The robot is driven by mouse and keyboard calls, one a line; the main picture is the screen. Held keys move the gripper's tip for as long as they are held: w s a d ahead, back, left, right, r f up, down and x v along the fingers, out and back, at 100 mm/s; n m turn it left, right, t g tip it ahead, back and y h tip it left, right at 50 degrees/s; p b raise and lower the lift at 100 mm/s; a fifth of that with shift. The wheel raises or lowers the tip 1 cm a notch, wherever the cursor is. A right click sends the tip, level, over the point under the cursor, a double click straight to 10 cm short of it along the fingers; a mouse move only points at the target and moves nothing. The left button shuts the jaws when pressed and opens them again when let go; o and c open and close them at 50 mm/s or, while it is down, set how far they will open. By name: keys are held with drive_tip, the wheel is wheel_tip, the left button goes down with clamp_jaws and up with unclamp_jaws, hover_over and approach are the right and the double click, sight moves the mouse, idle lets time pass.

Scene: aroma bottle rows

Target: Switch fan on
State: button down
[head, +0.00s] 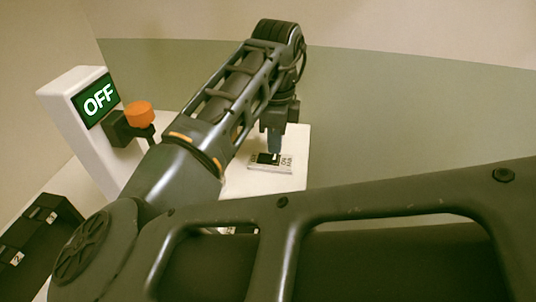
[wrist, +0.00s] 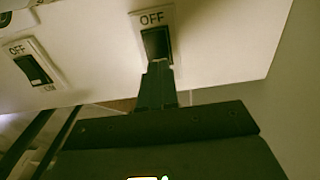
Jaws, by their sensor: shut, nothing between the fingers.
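A dark rocker switch on a light plate (head: 284,168) sits on a white surface in the head view, with small lettering I cannot read surely. In the wrist view this rocker (wrist: 155,43) has OFF printed beside its far end. My gripper (head: 274,150) points down over the switch, its fingers shut and empty. In the wrist view the fingertips (wrist: 158,68) are at the rocker's near end; I cannot tell whether they touch it. The fan itself cannot be made out. A display (head: 98,99) on a white post reads OFF.
A second OFF-marked rocker switch (wrist: 33,69) lies to the left in the wrist view. An orange knob (head: 139,114) stands beside the white post (head: 72,120). A black box (head: 40,235) is at lower left. My arm hides much of the white surface (head: 300,145).

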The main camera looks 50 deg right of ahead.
sight(275, 156)
drive_tip(key=shift+f+b, duration=0.7)
drive_tip(key=shift+f, duration=0.3)
idle(1.0)
drive_tip(key=shift+r, duration=0.1)
drive_tip(key=shift+r+p, duration=2.9)
drive_tip(key=shift+r, duration=0.55)
